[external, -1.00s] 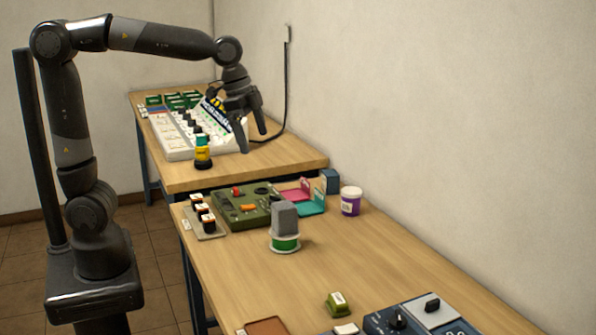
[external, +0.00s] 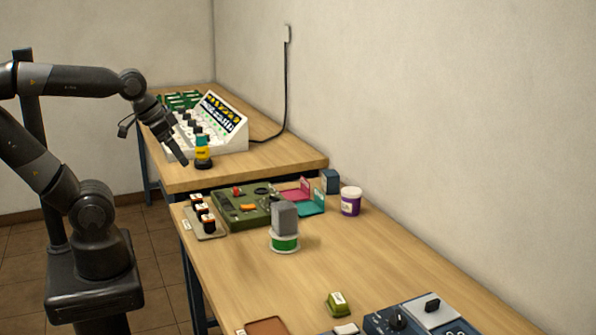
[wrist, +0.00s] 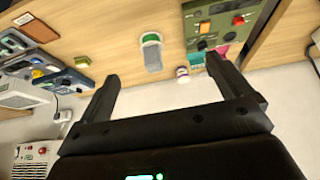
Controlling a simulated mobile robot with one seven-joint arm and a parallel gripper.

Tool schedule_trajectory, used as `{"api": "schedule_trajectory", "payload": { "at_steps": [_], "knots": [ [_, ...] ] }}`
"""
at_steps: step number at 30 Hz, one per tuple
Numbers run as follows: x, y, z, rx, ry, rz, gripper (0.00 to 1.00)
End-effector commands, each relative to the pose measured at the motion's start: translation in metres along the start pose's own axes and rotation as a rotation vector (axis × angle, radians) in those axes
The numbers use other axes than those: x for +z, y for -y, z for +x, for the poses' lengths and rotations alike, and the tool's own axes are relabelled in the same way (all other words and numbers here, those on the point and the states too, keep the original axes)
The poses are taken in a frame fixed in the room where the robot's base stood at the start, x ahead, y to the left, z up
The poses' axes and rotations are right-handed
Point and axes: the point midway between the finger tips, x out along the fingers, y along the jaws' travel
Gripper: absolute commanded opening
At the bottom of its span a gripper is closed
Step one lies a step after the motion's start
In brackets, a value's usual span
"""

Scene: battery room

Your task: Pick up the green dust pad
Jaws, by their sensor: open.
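A green round piece (external: 285,242) with pale rims and a grey block on top stands on the near bench in the external view. It also shows in the wrist view (wrist: 151,38). A small olive-green block (external: 339,304) with a pale label lies nearer the front. A teal-green angled piece (external: 312,208) lies behind. I cannot tell for sure which of these is the dust pad. My gripper (external: 181,151) is over the far bench's front left, near a yellow-and-black item, well apart from all three. In the wrist view my gripper (wrist: 161,67) has its fingers spread with nothing between them.
A yellow-and-black item (external: 203,155) and a white sloped console (external: 222,128) stand on the far bench. A dark-green panel (external: 235,215), purple jar (external: 351,202) and blue device (external: 395,320) are on the near bench. Its right middle is clear.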

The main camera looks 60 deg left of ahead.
Motion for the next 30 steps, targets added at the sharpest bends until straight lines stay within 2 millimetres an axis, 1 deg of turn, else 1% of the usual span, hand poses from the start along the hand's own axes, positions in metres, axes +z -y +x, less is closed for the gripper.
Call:
{"api": "schedule_trajectory", "payload": {
  "at_steps": [1, 5, 11, 14, 17, 20, 24, 26, 30],
  "knots": [
    [0.000, 0.000, 0.000, 0.000, 0.000, 0.001, 0.91],
    [0.000, 0.000, 0.000, 0.000, 0.000, 0.002, 0.82],
    [-0.001, 0.000, 0.000, 0.001, 0.000, 0.002, 0.82],
    [-0.005, -0.002, 0.000, 0.007, 0.006, 0.003, 0.82],
    [-0.018, -0.008, 0.002, 0.027, 0.025, 0.005, 0.82],
    [-0.040, -0.018, 0.007, 0.058, 0.058, 0.006, 0.82],
    [-0.074, -0.038, 0.020, 0.101, 0.114, 0.006, 0.82],
    [-0.088, -0.048, 0.027, 0.115, 0.137, 0.006, 0.82],
    [-0.119, -0.074, 0.047, 0.141, 0.193, 0.009, 0.82]
  ]
}}
